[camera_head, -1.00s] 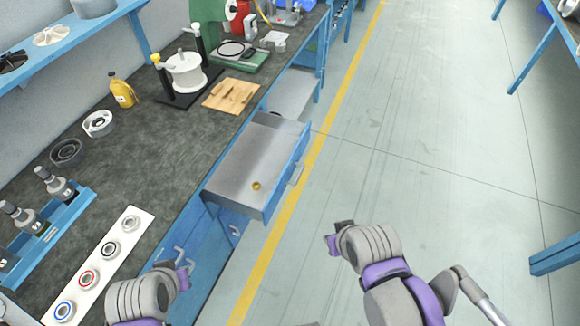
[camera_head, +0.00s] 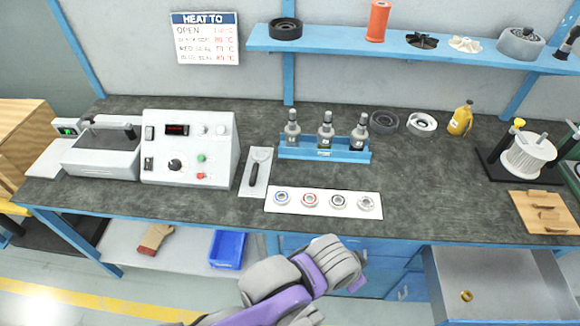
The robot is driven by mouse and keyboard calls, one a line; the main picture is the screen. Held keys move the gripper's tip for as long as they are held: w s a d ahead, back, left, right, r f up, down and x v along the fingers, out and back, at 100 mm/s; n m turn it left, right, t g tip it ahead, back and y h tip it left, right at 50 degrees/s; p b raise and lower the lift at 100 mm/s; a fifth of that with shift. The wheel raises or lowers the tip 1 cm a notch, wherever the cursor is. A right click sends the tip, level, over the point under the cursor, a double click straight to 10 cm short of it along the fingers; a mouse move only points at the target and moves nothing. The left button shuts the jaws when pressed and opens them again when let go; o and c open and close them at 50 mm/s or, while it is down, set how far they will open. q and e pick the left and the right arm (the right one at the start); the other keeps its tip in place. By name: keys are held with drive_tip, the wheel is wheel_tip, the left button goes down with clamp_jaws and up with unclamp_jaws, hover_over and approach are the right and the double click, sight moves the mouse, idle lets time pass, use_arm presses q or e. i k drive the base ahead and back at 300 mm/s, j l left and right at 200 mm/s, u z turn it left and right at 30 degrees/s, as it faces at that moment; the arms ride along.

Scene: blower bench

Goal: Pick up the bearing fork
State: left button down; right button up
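The bearing fork (camera_head: 255,176) appears to be the flat tool with a pale metal head and a dark handle. It lies on a white mat (camera_head: 262,190) on the bench, between the grey control box and the bearing strip. My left gripper (camera_head: 357,282) is at the bottom centre, in front of the bench edge, to the right of and nearer than the fork. It is clear of the fork. Its fingers are mostly hidden behind its wrist, so its opening does not show. My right gripper is out of view.
A white strip (camera_head: 324,213) with several bearings lies right of the fork. A blue rack (camera_head: 300,152) with grey-topped bottles stands behind it. A control box (camera_head: 188,150) stands left of the fork. An open drawer (camera_head: 500,262) juts out at the lower right.

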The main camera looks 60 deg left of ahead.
sight(255, 172)
drive_tip(key=u, duration=2.35)
drive_tip(key=i+u, duration=0.1)
drive_tip(key=u, duration=0.25)
drive_tip(key=i+u, duration=0.15)
drive_tip(key=u, duration=0.2)
drive_tip(key=i+u, duration=0.1)
drive_tip(key=u, duration=0.25)
